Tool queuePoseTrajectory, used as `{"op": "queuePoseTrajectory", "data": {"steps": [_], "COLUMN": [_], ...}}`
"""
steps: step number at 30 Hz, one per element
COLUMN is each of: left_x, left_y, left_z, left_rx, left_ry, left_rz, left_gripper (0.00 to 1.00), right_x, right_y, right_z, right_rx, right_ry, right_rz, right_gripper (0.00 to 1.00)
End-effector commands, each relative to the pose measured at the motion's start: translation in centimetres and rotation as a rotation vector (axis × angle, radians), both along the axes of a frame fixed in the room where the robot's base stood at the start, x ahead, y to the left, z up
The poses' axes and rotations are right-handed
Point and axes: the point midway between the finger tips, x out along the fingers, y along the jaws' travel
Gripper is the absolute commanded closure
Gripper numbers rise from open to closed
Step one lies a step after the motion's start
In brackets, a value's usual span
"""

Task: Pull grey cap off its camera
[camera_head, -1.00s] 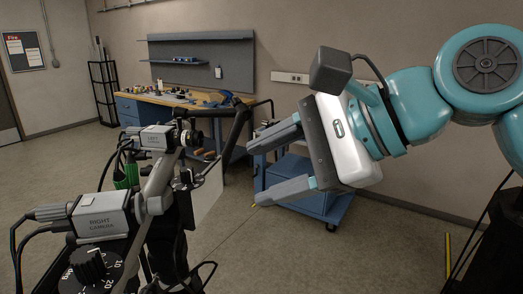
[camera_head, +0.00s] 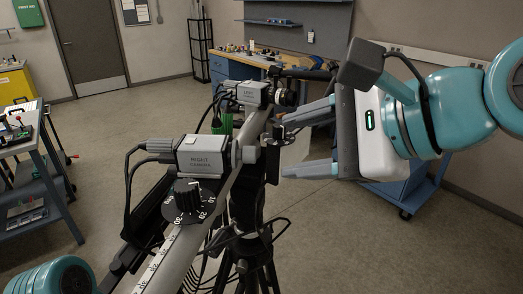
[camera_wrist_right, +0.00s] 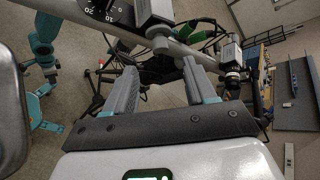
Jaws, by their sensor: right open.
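The right camera (camera_head: 200,155) is a grey box with a "RIGHT CAMERA" label, mounted on a rail. A grey cap (camera_head: 247,154) sits on its front end, facing right. The left camera (camera_head: 249,93) stands farther back with a bare black lens (camera_head: 287,97). My right gripper (camera_head: 285,146) is open and empty, just right of the grey cap, its fingers pointing left. In the right wrist view its fingers (camera_wrist_right: 160,70) are spread, with the cap (camera_wrist_right: 160,43) beyond the tips, apart from them. My left gripper cannot be made out; a teal link of mine shows lower left.
A black graduated dial (camera_head: 188,202) sits in front of the right camera. Cables hang behind both cameras, and a tripod (camera_head: 255,262) stands below. A workbench (camera_head: 240,70) and a blue cart (camera_head: 408,190) stand behind. A side table (camera_head: 40,185) is at left.

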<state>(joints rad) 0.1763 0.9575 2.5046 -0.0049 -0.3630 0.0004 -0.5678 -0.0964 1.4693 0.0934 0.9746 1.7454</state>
Motion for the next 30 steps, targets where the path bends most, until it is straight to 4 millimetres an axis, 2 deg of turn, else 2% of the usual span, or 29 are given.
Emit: {"op": "queuePoseTrajectory", "data": {"steps": [3,10,15,24,29,30], "left_x": [0.0,0.0,0.0,0.0,0.0,0.0], "left_y": [0.0,0.0,0.0,0.0,0.0,0.0], "left_z": [0.2,0.4,0.5,0.5,0.5,0.5], "left_rx": [0.000,0.000,0.000,0.000,0.000,0.000], "left_ry": [0.000,0.000,0.000,0.000,0.000,0.000], "left_rz": [0.000,0.000,0.000,0.000,0.000,0.000], "left_gripper": [0.57,0.57,0.57,0.57,0.57,0.57], "right_x": [1.5,3.7,4.4,4.5,4.5,4.5], "right_y": [1.8,4.3,5.1,5.2,5.2,5.2], "right_z": [-1.4,-3.2,-3.8,-3.9,-3.9,-3.9], "right_rx": [-0.003,-0.001,0.000,0.000,0.000,0.000], "right_ry": [0.004,0.001,0.000,-0.001,-0.001,-0.001], "right_rz": [0.002,0.001,0.000,0.000,0.000,0.000], "right_gripper": [0.44,0.44,0.44,0.44,0.97,1.00]}}
